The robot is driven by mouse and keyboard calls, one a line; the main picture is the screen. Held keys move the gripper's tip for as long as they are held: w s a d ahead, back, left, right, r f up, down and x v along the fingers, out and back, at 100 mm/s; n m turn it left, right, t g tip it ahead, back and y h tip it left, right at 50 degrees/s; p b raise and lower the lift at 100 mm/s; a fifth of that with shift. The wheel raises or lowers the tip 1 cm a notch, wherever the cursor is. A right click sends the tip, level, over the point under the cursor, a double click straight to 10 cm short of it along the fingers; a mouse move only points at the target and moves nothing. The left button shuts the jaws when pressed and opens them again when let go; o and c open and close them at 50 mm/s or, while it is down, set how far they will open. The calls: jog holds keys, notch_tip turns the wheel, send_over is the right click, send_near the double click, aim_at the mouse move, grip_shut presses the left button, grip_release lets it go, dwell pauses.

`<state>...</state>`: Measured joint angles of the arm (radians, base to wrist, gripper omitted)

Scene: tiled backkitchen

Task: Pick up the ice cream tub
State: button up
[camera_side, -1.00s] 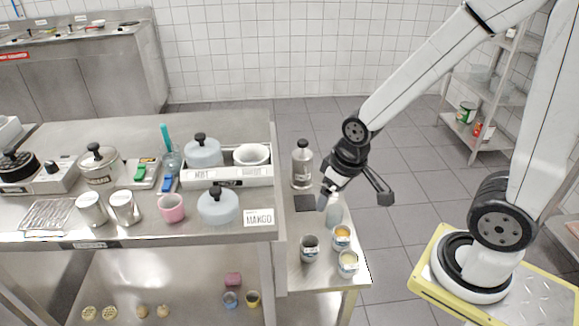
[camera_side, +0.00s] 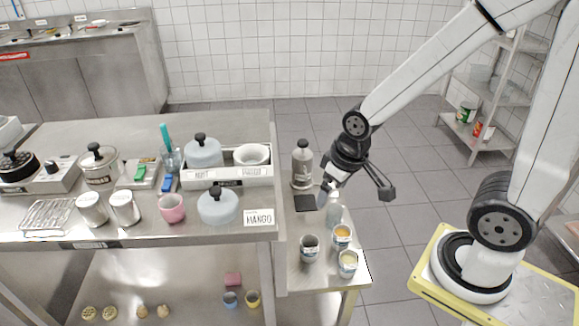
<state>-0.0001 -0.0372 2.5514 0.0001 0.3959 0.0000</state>
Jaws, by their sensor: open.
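My gripper (camera_side: 355,193) is open and empty above the small side table, its fingers spread wide. Two small tubs stand near the front of that table. One tub (camera_side: 342,236) has an orange-yellow top, and the other tub (camera_side: 348,262) is a pale one just in front of it. A grey cup-like tub (camera_side: 310,247) stands to their left. All three are below my gripper and apart from it. I cannot tell from their small labels which is the ice cream tub.
A clear bottle (camera_side: 334,212) stands on the side table (camera_side: 320,280) close under my gripper's left finger. A grey bottle (camera_side: 302,164) and a dark square pad (camera_side: 305,203) are behind.

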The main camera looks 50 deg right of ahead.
jog(key=w+a+r+m+t, duration=0.25)
jog(key=w+r+t, duration=0.2)
jog(key=w, duration=0.25)
jog(key=m+g+h, duration=0.3)
jog(key=m+h, duration=0.8)
send_over(342, 240)
jog(key=s+a, duration=0.1)
jog(key=a, duration=0.3)
notch_tip(342, 240, down, 35)
jog(key=shift+a+t, duration=0.15)
jog(key=shift+t, duration=0.2)
jog(key=shift+f, duration=0.1)
jog(key=shift+x, duration=1.25)
